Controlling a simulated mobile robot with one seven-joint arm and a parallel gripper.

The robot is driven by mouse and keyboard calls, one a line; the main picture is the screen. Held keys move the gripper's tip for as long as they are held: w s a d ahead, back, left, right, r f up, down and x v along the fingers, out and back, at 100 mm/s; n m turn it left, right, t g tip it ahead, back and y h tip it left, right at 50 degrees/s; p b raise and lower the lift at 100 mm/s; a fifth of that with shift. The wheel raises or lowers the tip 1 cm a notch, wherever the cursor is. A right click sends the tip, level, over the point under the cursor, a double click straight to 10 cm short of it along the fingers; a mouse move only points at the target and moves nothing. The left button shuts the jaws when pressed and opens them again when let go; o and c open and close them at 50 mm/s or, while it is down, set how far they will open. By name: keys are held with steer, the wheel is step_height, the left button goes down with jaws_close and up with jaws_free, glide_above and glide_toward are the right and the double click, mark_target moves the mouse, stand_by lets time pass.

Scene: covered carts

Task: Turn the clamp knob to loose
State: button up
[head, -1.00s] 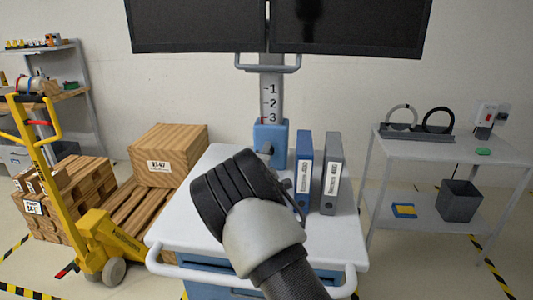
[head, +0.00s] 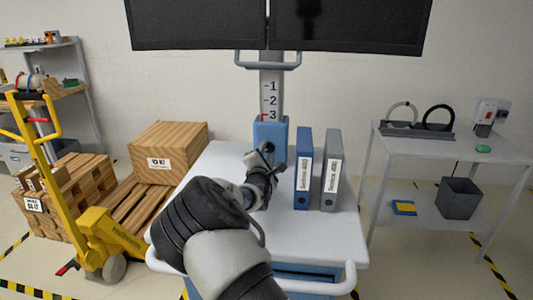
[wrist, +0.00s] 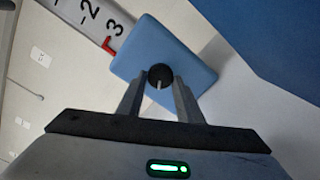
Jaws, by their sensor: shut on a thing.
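The clamp knob (wrist: 160,76) is a small black round knob with a pale pointer line. It sits on the front of the blue clamp block (wrist: 185,50) on the post. In the wrist view my gripper (wrist: 159,82) has a finger on each side of the knob and is shut on it. The pointer line points down toward my gripper in that view. In the head view my gripper (head: 262,150) is at the front of the blue clamp block (head: 279,132), and my gripper and arm hide the knob.
A blue binder (head: 303,170) and a grey binder (head: 331,172) stand on the white cart top (head: 215,165), close to the right of my gripper. Two dark monitors (head: 345,25) hang above on the post (head: 270,88). A red mark and scale numbers show above the block.

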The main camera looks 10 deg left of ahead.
stand_by(0.4)
steer(key=o, duration=1)
steer(key=s, duration=1.7)
steer(key=shift+s+a+p, duration=0.25)
steer(key=shift+a+p, duration=0.05)
steer(key=shift+p, duration=0.05)
